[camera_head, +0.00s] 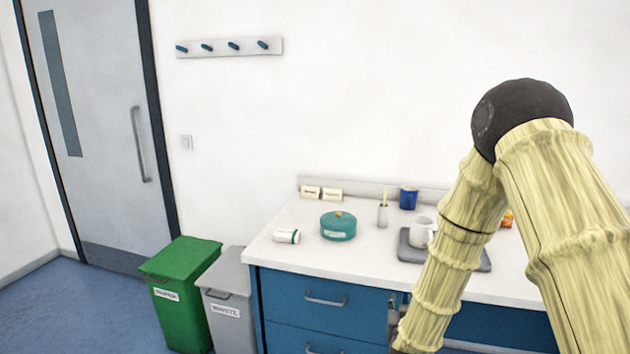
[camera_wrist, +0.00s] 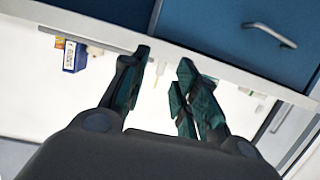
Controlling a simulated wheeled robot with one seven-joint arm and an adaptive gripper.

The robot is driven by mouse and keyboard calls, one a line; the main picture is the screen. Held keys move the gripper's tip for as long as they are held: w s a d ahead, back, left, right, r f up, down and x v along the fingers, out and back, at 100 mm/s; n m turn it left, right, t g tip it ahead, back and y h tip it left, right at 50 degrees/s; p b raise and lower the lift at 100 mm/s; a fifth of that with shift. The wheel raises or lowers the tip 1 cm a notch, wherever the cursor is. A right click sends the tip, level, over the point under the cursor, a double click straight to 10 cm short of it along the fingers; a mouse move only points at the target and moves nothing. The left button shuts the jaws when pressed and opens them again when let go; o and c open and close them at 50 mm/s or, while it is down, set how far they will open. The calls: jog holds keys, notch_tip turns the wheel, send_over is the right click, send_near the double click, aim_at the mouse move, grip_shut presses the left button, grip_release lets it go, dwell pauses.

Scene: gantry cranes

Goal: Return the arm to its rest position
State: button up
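My arm (camera_head: 455,250) bends at a dark elbow joint, and its forearm slopes down in front of the counter's right part in the head view. My gripper (camera_wrist: 162,88) shows in the wrist view with its two teal-padded fingers apart and nothing between them. In the head view the gripper cannot be made out clearly at the lower edge. The wrist view shows the blue drawer front (camera_wrist: 230,35) and the pale counter edge close by.
The counter (camera_head: 290,262) holds a teal round pot (camera_head: 338,226), a white container (camera_head: 286,236), a blue cup (camera_head: 408,197), and a white mug (camera_head: 421,232) on a grey tray (camera_head: 410,254). Green (camera_head: 178,290) and grey bins (camera_head: 228,305) stand left. Floor before the door (camera_head: 95,130) is clear.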

jog(key=s+f+n+g+y, duration=0.15)
jog(key=s+f+g, duration=0.55)
jog(key=s+f, duration=1.3)
jog(key=s+f+g+y, duration=0.1)
jog(key=s+f+g, duration=0.2)
jog(key=s, duration=1)
jog(key=s+f+g+y, duration=0.1)
jog(key=s+f+g, duration=0.3)
jog(key=s, duration=0.9)
notch_tip(320, 180, down, 3)
jog(key=shift+s+a+f+g, duration=0.15)
jog(key=shift+s+f+g, duration=0.05)
jog(key=shift+s+g, duration=0.15)
